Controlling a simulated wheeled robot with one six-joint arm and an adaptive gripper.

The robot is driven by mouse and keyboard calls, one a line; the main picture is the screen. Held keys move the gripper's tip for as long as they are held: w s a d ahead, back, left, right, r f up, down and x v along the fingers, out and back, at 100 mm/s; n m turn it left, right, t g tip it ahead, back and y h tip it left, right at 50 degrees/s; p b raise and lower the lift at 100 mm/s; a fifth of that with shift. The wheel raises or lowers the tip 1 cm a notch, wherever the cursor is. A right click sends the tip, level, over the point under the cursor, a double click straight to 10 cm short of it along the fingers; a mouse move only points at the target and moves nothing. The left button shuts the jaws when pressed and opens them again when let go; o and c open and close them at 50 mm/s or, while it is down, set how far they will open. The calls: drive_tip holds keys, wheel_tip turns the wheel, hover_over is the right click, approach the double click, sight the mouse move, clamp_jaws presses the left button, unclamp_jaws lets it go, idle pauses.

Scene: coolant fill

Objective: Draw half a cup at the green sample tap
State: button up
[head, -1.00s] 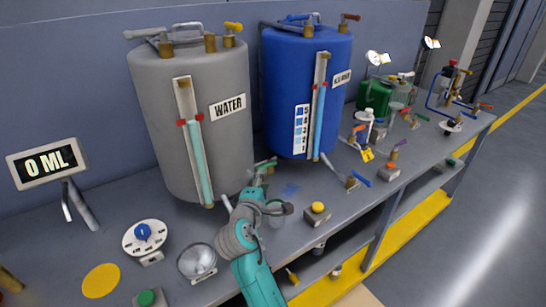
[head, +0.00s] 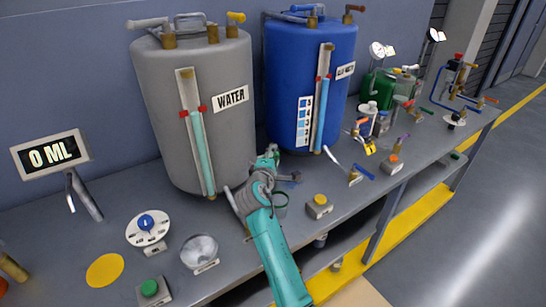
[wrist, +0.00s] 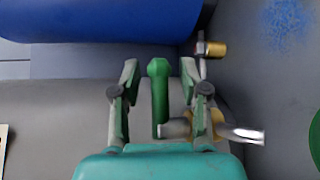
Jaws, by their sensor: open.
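The green lever (wrist: 159,95) of the sample tap stands between the two fingers of my open gripper (wrist: 160,72) in the wrist view, with gaps on both sides. Its brass and steel tap body (wrist: 205,125) sits just below it. In the head view my gripper (head: 268,160) is in front of the gap between the grey WATER tank (head: 190,110) and the blue tank (head: 305,90), and mostly hides this tap. A small cup-like vessel (head: 281,206) shows partly behind my arm; its contents cannot be made out. The display (head: 51,154) reads 0 ML.
A dial (head: 147,228), a round glass dish (head: 199,250) and a green button (head: 149,288) are at the front left. A yellow button box (head: 319,206) stands right of my arm. Several coloured valves and a green tank (head: 379,88) crowd the bench's right side.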

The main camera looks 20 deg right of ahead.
clamp_jaws()
drive_tip(key=shift+a, duration=0.1)
drive_tip(key=shift+s+m+g+h, duration=0.25)
drive_tip(key=shift+m+g+h, duration=0.25)
drive_tip(key=shift+m+h, duration=0.3)
drive_tip(key=shift+s+d+m+g+h, duration=0.25)
drive_tip(key=shift+m+g+h, duration=0.15)
drive_tip(key=shift+h, duration=0.3)
drive_tip(key=shift+a, duration=0.1)
unclamp_jaws()
